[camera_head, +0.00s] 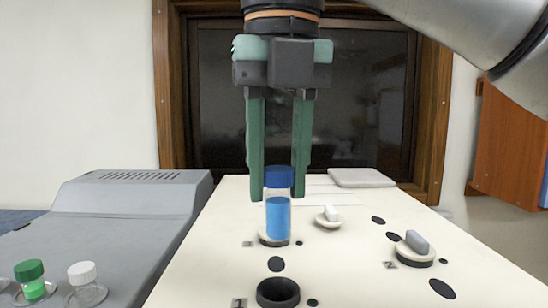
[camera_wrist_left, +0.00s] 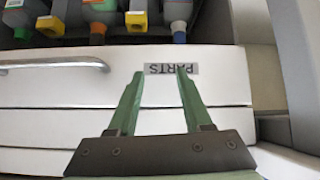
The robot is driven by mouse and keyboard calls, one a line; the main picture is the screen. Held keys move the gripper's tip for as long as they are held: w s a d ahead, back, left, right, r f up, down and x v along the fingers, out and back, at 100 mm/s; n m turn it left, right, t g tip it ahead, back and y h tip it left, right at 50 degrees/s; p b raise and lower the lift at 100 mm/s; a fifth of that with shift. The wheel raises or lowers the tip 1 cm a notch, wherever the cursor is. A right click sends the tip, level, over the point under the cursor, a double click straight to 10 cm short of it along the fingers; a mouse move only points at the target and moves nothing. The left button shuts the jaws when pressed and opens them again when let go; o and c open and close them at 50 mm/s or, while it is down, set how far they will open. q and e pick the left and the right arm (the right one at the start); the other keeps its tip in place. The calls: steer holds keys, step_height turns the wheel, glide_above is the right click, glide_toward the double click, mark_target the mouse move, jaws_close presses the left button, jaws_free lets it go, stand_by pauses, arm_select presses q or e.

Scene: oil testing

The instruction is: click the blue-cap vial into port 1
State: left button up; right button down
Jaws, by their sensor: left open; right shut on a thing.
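The blue-cap vial (camera_head: 278,215), with blue liquid, is upright in the middle of the head view. My right gripper (camera_head: 278,190) is shut on its blue cap, pointing down. The vial's base overlaps a round fitting (camera_head: 267,240) on the pale panel; I cannot tell whether it touches. Port 1 (camera_head: 278,292) is an empty black ring nearer the camera, with a "1" label (camera_head: 239,302) at its left. My left gripper (camera_wrist_left: 160,73) is open and empty in the left wrist view, in front of a white drawer labelled PARTS (camera_wrist_left: 172,69).
Green-cap (camera_head: 30,280) and white-cap (camera_head: 85,285) vials stand on the grey machine (camera_head: 120,220) at left. In the left wrist view, coloured bottles (camera_wrist_left: 100,12) sit above the drawer handle (camera_wrist_left: 50,66).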

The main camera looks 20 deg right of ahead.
mark_target(280, 241)
steer(key=shift+f, duration=2.4)
steer(key=shift+f+b, duration=0.3)
steer(key=shift+f, duration=2.2)
stand_by(1.1)
steer(key=shift+c, duration=2.2)
jaws_free()
steer(key=shift+s+r+p, duration=0.1)
steer(key=shift+s+r, duration=0.15)
steer(key=shift+r, duration=1.85)
steer(key=shift+s+r+p, duration=0.1)
steer(key=shift+s+r, duration=0.15)
steer(key=shift+r, duration=1.8)
steer(key=shift+s+r+p, duration=0.1)
steer(key=shift+s+r, duration=0.15)
steer(key=shift+r, duration=1.85)
